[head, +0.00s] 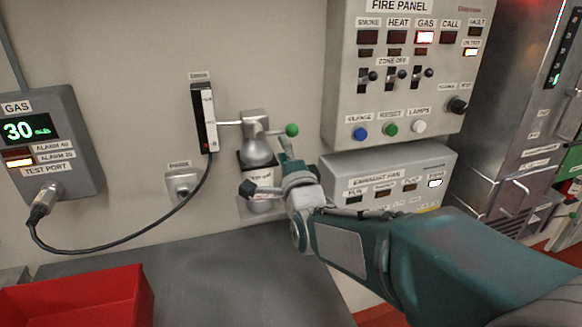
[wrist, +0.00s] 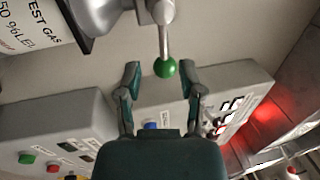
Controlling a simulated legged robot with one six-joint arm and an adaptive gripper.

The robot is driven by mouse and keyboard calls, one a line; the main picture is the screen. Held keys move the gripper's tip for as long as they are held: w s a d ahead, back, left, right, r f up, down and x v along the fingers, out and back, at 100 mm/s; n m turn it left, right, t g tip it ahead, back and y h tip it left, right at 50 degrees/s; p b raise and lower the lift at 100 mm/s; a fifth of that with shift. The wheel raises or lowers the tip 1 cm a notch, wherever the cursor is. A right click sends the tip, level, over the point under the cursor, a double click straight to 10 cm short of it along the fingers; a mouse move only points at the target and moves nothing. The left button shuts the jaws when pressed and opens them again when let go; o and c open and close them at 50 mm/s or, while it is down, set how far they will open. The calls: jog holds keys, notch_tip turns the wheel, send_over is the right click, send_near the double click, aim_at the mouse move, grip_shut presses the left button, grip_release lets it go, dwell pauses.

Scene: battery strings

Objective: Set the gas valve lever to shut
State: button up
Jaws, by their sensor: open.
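The gas valve (head: 257,145) is a grey metal fitting on top of the test gas cylinder (head: 253,170). Its lever (head: 272,133) sticks out to the right and ends in a green ball knob (head: 291,130). In the wrist view the lever (wrist: 163,38) comes down from the valve and the green ball (wrist: 165,67) shows between my two fingertips. My gripper (head: 286,150) is open, just below the ball in the head view. It also shows in the wrist view (wrist: 160,80), with a gap on each side of the ball. I cannot tell whether anything touches.
A gas detector (head: 204,118) hangs left of the valve. A cable runs from it to the gas meter (head: 52,140), which reads 30. The fire panel (head: 395,75) and exhaust fan box (head: 390,180) are close on the right. A red bin (head: 85,295) stands on the grey bench (head: 205,275).

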jog(key=v, duration=0.6)
jog(key=shift+w+d, duration=0.1)
jog(key=shift+f, duration=0.1)
jog(key=s+d+f+n+g+h, duration=0.2)
jog(key=s+d+f+n+g, duration=0.1)
jog(key=s, duration=0.4)
jog(key=s+d+f+n+g+h, duration=0.1)
jog(key=s+d+f+n+g, duration=0.3)
jog(key=s+d+n+g, duration=0.2)
jog(key=s+d+f+n+g+h, duration=0.2)
jog(key=s+d+f+n+g, duration=0.1)
jog(key=s, duration=0.7)
jog(key=d+n+g, duration=0.1)
jog(key=d+n, duration=0.1)
jog(key=n, duration=0.1)
jog(key=shift+f+g+h, duration=0.3)
jog(key=shift+g, duration=0.1)
jog(key=shift+w, duration=0.1)
